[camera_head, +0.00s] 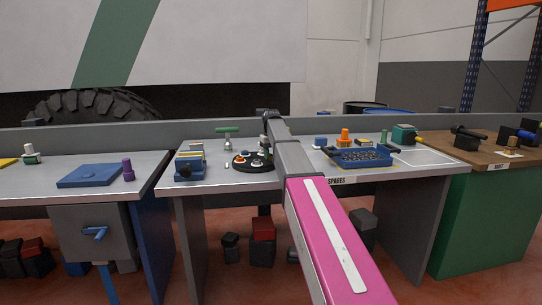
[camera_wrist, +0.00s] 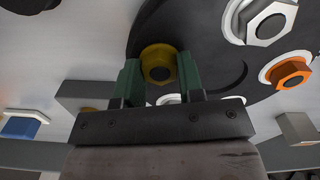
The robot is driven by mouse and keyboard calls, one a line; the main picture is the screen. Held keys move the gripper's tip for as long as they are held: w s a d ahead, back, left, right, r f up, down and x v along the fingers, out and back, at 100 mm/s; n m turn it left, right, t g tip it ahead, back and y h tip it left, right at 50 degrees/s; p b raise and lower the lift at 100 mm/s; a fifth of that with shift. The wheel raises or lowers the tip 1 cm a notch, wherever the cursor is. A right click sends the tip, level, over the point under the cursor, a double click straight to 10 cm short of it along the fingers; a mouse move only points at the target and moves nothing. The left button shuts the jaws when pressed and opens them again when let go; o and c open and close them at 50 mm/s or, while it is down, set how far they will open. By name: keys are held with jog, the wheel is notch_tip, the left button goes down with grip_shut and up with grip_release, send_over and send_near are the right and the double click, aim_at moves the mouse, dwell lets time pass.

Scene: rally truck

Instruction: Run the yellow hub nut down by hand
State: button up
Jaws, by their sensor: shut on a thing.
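The yellow hub nut (camera_wrist: 158,52) is between the two green fingers of my gripper (camera_wrist: 159,70) in the wrist view. The fingers are shut on its sides. A dark round centre shows in the nut. It sits over the black hub disc (camera_wrist: 215,78); whether it is threaded on a stud cannot be told. In the head view the black hub disc (camera_head: 241,164) lies on the middle bench, with my gripper (camera_head: 264,145) small and upright above it. The yellow nut cannot be made out there.
An orange nut (camera_wrist: 289,74) and a silver nut (camera_wrist: 266,20) sit on the disc close to the right of my gripper. On the bench are a blue vise-like block (camera_head: 187,168), a green T-handled tool (camera_head: 227,137) and a blue tray (camera_head: 358,157).

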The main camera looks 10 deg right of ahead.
jog(key=o, duration=0.9)
notch_tip(320, 180, up, 11)
jog(key=shift+f, duration=0.15)
